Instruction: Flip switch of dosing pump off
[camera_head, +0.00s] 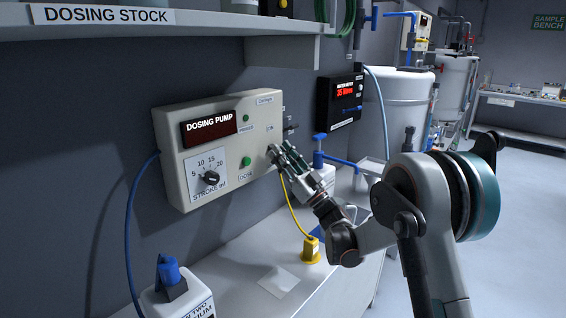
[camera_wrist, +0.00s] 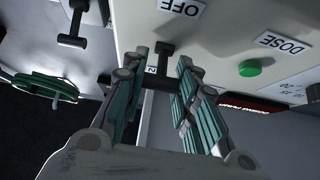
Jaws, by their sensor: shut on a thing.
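The switch's dark crossbar lies between my fingertips, on the side of a partly hidden label ending in N. The OFF label (camera_wrist: 180,8) is at the top edge, upside down. My gripper (camera_head: 281,155) is at the pump's right side, shut on the switch; it also shows in the wrist view (camera_wrist: 158,82). In the head view my fingers hide the switch.
A green DOSE button (camera_head: 246,161) and a stroke knob (camera_head: 211,177) are left of my gripper. A black water meter (camera_head: 341,104) hangs to the right. A yellow plug (camera_head: 311,250) and a bottle (camera_head: 178,296) stand on the bench below. A shelf (camera_head: 200,22) runs above.

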